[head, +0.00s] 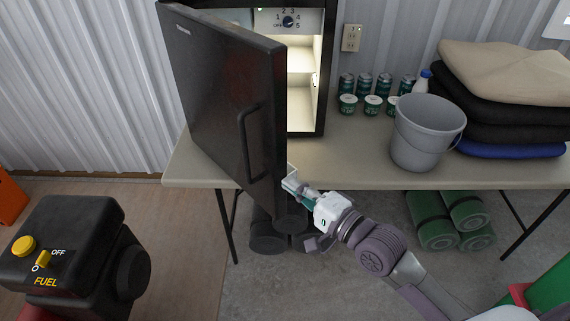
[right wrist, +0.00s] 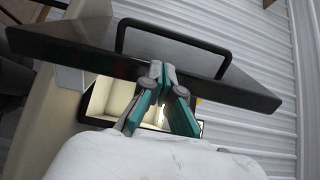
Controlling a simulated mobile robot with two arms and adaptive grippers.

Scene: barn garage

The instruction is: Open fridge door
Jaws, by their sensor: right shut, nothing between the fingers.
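The black fridge door (head: 215,95) stands well open, swung out past the table's front edge, with its black bar handle (head: 243,150) on the outer face. The fridge (head: 328,70) shows a lit, pale interior with a numbered dial at the top. My right gripper (head: 290,178) is shut and empty by the door's lower free edge, clear of the handle. In the right wrist view its closed fingertips (right wrist: 163,72) are at the door's edge (right wrist: 95,57), with the handle (right wrist: 185,42) beyond; whether they touch the door I cannot tell. My left gripper is not in view.
The fridge stands on a beige table (head: 350,165). Cans (head: 364,83), cups (head: 372,105), a grey bucket (head: 425,132) and folded cloths (head: 500,85) are to the right. Rolled mats (head: 445,222) lie underneath.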

